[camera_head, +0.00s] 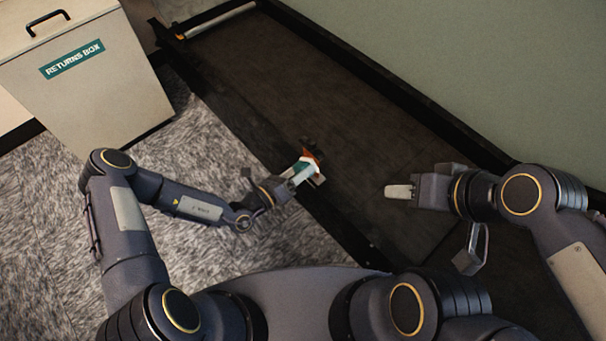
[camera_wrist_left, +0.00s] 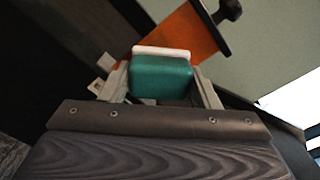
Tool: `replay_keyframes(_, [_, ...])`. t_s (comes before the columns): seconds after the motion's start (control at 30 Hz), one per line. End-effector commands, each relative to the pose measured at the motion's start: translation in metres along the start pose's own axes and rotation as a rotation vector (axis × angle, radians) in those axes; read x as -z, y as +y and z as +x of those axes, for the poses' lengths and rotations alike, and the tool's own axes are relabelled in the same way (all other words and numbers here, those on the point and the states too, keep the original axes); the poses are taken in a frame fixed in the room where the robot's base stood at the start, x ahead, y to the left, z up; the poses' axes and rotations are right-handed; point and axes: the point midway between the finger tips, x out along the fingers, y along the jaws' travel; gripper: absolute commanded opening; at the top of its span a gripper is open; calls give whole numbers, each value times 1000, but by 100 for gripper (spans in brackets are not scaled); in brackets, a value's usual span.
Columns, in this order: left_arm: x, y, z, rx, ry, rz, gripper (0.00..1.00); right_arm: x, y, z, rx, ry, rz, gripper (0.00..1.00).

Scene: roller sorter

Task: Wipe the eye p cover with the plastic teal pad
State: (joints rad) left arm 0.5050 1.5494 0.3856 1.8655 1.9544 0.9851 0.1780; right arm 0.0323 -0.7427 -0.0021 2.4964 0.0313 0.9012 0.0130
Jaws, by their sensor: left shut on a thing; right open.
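My left gripper (camera_head: 302,174) is shut on the teal pad (camera_head: 300,165), which has a teal body and a white face. In the left wrist view the pad (camera_wrist_left: 160,76) sits between the two fingers (camera_wrist_left: 162,88). Just beyond the pad is an orange part with a dark knob (camera_wrist_left: 180,35), probably the eye p cover; it also shows as a small orange patch in the head view (camera_head: 311,155). The white face appears against or very close to the orange part; I cannot tell whether they touch. My right gripper (camera_head: 398,191) is open and empty over the dark belt.
The dark belt (camera_head: 270,85) runs diagonally, with a black raised rail (camera_head: 375,80) on its far side and a roller (camera_head: 220,18) at its far end. A returns box (camera_head: 90,90) stands at upper left on grey carpet.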

Motion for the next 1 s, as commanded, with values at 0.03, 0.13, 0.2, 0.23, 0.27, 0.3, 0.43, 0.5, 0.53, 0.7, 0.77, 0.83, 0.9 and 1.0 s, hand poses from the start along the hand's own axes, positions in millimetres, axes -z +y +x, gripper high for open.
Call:
replay_keyframes(0.03, [-4, 1, 2, 1, -7, 4, 31, 0, 0, 0, 0, 0, 0, 44])
replay_keyframes(0.13, [-7, 4, 2, 1, -8, 4, 31, 0, 0, 0, 0, 0, 0, 44])
replay_keyframes(0.2, [-11, 8, 2, 0, -9, 5, 31, -1, 0, 1, 0, 0, 0, 44])
replay_keyframes(0.23, [-13, 10, 1, 0, -9, 6, 31, -1, 1, 1, 0, 0, 0, 44])
replay_keyframes(0.27, [-15, 12, 1, 0, -9, 6, 31, -1, 1, 2, 0, 0, 0, 44])
replay_keyframes(0.3, [-18, 14, 1, 0, -10, 7, 31, -1, 1, 2, 0, 0, 0, 44])
replay_keyframes(0.43, [-24, 21, 0, 1, -9, 5, 31, -2, 1, 3, 0, 0, 0, 44])
replay_keyframes(0.5, [-26, 23, 0, 2, -8, 4, 31, -2, 2, 3, 0, 0, 0, 44])
replay_keyframes(0.53, [-27, 23, 0, 2, -8, 4, 31, -2, 2, 3, 0, 0, 0, 44])
replay_keyframes(0.7, [-27, 24, 0, 2, -7, 3, 31, -2, 2, 3, 0, 0, 0, 44])
replay_keyframes(0.77, [-27, 24, 0, 2, -7, 3, 31, -2, 2, 3, 0, 0, 0, 44])
replay_keyframes(0.83, [-27, 24, -1, 1, -7, 3, 31, -2, 1, 3, 0, 0, 0, 44])
replay_keyframes(0.9, [-28, 24, -4, 0, -7, 2, 31, -1, 1, 2, 0, 0, 0, 44])
replay_keyframes(1.0, [-28, 23, -13, -1, -7, 1, 31, 0, 0, -1, 0, 0, 0, 44])
